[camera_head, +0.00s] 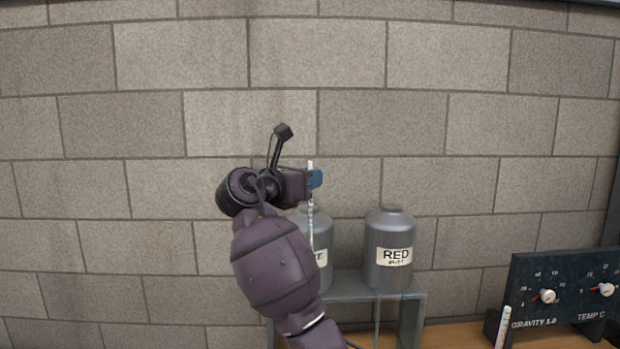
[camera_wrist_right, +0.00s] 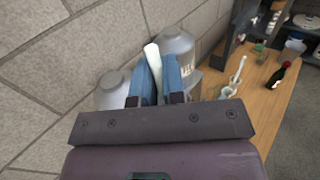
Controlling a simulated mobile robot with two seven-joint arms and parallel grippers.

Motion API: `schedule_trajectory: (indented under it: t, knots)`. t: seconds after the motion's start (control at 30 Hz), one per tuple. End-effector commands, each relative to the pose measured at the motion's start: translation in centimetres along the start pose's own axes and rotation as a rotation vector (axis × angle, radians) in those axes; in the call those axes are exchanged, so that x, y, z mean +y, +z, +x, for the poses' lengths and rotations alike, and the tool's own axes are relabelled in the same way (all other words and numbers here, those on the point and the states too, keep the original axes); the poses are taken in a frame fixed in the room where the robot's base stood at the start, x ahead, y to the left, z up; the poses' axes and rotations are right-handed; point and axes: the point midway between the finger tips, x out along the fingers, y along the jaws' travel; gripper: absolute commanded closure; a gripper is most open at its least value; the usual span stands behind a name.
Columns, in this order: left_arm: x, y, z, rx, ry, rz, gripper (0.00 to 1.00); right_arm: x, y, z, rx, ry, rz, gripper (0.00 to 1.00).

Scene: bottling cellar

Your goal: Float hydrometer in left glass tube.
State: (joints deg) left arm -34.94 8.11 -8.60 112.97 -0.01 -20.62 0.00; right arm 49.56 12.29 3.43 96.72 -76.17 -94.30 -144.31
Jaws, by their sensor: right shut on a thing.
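My right gripper (camera_head: 314,180) is shut on the hydrometer, a slim pale rod (camera_head: 310,206) that hangs upright in front of the left tank. In the right wrist view, the hydrometer (camera_wrist_right: 152,58) stands between the two blue fingers (camera_wrist_right: 157,76). Its lower end is hard to make out against the tank in the head view and is hidden in the wrist view. I cannot clearly make out the left glass tube in either view. My left gripper is not in view.
Two grey tanks stand on a metal stand (camera_head: 412,318): one labelled RED (camera_head: 390,250), one partly hidden (camera_head: 318,240). A dial panel (camera_head: 565,292) and a scaled stick (camera_head: 502,328) are at right. A dark bottle (camera_wrist_right: 280,74) and pale glassware (camera_wrist_right: 234,78) stand on the wooden bench (camera_wrist_right: 253,95).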

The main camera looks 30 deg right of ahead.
Motion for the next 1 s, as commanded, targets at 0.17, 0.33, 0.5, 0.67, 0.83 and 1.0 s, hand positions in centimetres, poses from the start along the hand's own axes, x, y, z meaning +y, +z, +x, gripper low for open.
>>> schedule_trajectory:
  t: [0.17, 0.33, 0.5, 0.67, 0.83, 1.0]
  knots:
    - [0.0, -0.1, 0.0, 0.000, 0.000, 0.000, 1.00, 0.0, -0.6, 0.0, 0.000, 0.001, 0.000, 1.00]
    - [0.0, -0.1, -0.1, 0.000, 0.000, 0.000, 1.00, 0.0, -1.1, 0.0, 0.000, 0.000, -0.001, 1.00]
    - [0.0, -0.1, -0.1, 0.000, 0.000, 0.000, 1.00, 0.0, -1.6, 0.0, 0.000, 0.000, -0.001, 1.00]
    - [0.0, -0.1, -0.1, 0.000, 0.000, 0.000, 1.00, 0.0, -1.6, 0.0, 0.000, 0.000, 0.000, 1.00]
    - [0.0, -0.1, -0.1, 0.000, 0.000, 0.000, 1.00, 0.0, -1.6, 0.0, 0.000, 0.000, 0.000, 1.00]
    - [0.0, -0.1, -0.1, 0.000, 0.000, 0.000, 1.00, 0.0, -1.6, 0.0, 0.000, 0.000, 0.000, 1.00]
